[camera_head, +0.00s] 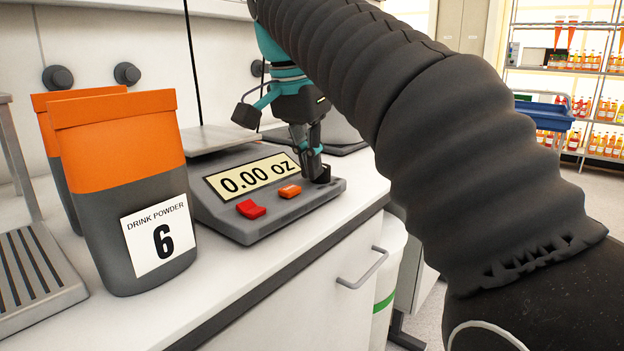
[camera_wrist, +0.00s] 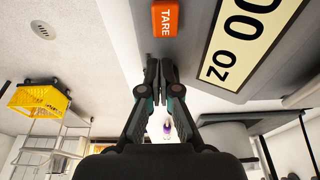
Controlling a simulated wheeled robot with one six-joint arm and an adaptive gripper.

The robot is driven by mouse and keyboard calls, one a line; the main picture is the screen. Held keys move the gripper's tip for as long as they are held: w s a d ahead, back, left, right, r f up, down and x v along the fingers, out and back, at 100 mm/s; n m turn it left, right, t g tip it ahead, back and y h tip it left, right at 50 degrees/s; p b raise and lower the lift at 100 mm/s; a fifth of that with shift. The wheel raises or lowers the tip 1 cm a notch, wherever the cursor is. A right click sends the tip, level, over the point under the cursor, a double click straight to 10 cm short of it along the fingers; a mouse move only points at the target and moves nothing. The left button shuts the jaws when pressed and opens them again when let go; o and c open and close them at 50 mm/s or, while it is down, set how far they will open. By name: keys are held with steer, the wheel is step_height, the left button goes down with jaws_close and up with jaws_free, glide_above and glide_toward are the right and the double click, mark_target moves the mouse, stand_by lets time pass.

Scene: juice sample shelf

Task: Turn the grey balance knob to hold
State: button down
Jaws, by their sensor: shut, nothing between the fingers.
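The grey balance (camera_head: 322,191) stands on the white counter, its display (camera_head: 251,178) reading 0.00 oz. A red button (camera_head: 251,209) and an orange button (camera_head: 290,191) sit on its front panel. In the wrist view the orange button (camera_wrist: 166,19) reads TARE, beside the display (camera_wrist: 246,40). My gripper (camera_head: 316,165) is shut and empty, its fingertips pointing down at the right end of the panel. It also shows in the wrist view (camera_wrist: 163,70). The grey knob is not clearly distinguishable; dark shapes at the fingertips may include it. I cannot tell whether they touch.
Orange-and-grey drink powder bags (camera_head: 125,190) marked 6 stand left of the balance. A metal drip tray (camera_head: 35,268) is at the far left. A cabinet handle (camera_head: 363,270) juts out below the counter edge. Bottle shelves (camera_head: 590,75) stand in the right background.

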steer(key=shift+w+a+p, duration=0.2)
steer(key=shift+p, duration=0.85)
steer(key=shift+s+a, duration=0.1)
steer(key=shift+s, duration=0.05)
steer(key=shift+s+a, duration=0.15)
steer(key=shift+s, duration=0.05)
step_height(320, 180, up, 2)
steer(key=shift+r+p, duration=0.1)
steer(key=shift+p, duration=0.55)
step_height(320, 180, up, 4)
steer(key=shift+f, duration=0.1)
